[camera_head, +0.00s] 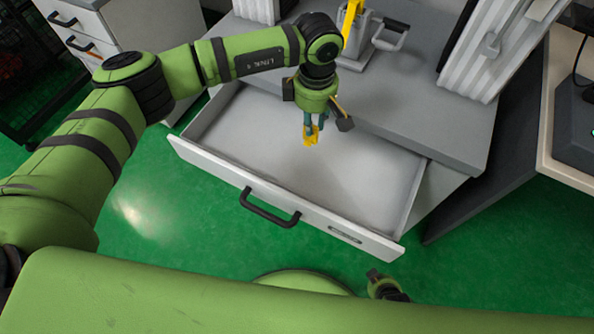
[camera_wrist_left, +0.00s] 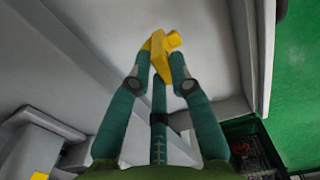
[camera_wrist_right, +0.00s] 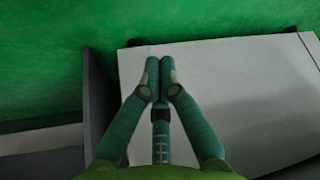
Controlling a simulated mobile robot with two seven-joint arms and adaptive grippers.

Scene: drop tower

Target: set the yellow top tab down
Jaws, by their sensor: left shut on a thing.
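The yellow top tab (camera_head: 311,139) is held between the fingertips of my left gripper (camera_head: 311,124), over the inside of the open drawer (camera_head: 210,157). In the left wrist view the tab (camera_wrist_left: 165,45) is angular, and the fingers (camera_wrist_left: 163,78) are shut on it. Whether it touches the drawer floor I cannot tell. My right gripper (camera_wrist_right: 160,72) shows in the right wrist view with its fingertips together and nothing between them.
The drawer has a black handle (camera_head: 270,207) and looks empty. Above it is a grey worktop (camera_head: 440,115) with a grey device with a yellow upright part (camera_head: 352,20). A white cabinet (camera_head: 130,30) stands at the back left. The green floor in front is clear.

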